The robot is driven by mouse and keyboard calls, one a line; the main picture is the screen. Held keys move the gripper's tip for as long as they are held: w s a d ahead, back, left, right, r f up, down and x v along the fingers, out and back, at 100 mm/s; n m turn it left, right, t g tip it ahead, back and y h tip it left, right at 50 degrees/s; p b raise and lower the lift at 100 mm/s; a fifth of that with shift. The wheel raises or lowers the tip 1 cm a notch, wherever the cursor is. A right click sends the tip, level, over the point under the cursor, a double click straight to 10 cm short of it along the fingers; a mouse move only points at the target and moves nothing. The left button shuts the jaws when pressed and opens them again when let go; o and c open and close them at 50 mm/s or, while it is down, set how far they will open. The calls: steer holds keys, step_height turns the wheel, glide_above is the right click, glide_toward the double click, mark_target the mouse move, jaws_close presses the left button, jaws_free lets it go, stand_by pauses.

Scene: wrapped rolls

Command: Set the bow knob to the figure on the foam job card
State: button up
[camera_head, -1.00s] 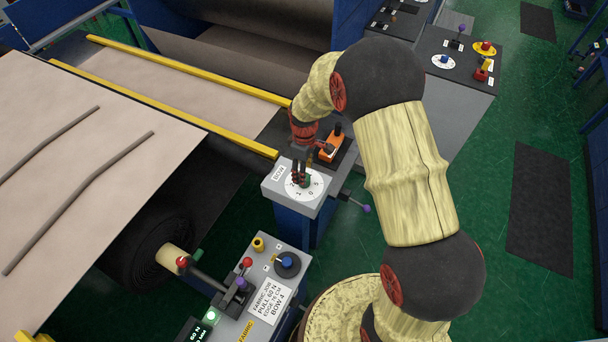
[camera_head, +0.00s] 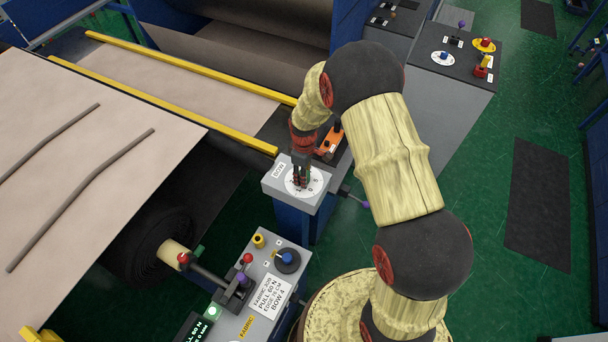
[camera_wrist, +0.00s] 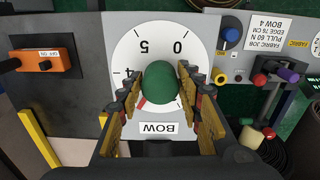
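The green bow knob (camera_wrist: 164,82) sits at the centre of a white dial (camera_wrist: 142,62) on a grey box, above the label BOW, which appears upside down in the wrist view. The figures 5, 0 and 4 show on the dial; others are hidden by my fingers. A red pointer mark (camera_wrist: 143,103) lies at the knob's lower left, by the left finger. My gripper (camera_wrist: 163,88) straddles the knob, fingers apart, with slight gaps seeming to show. In the head view my gripper (camera_head: 301,178) is over the dial. The readable card (camera_head: 269,296) says FABRIC JOB, BOW 4; I see no foam card.
An orange on/off switch box (camera_wrist: 41,62) stands beside the dial. The near console has a blue knob (camera_head: 287,257) and red and purple levers. Another console (camera_head: 455,68) with knobs stands at the back right. Open green floor lies at the right.

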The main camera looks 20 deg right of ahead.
steer(key=c, duration=0.6)
steer(key=shift+c, duration=0.5)
steer(key=shift+m+b, duration=0.4)
steer(key=shift+f+m+b, duration=0.15)
steer(key=shift+m+b, duration=0.7)
steer(key=shift+m, duration=0.15)
steer(key=m+b, duration=0.1)
steer(key=m, duration=0.1)
steer(key=shift+m+b, duration=0.4)
steer(key=m+b, duration=0.1)
steer(key=m, duration=0.2)
steer(key=shift+b, duration=0.4)
steer(key=shift+m+b, duration=0.6)
steer(key=shift+m, duration=1)
steer(key=shift+r, duration=0.2)
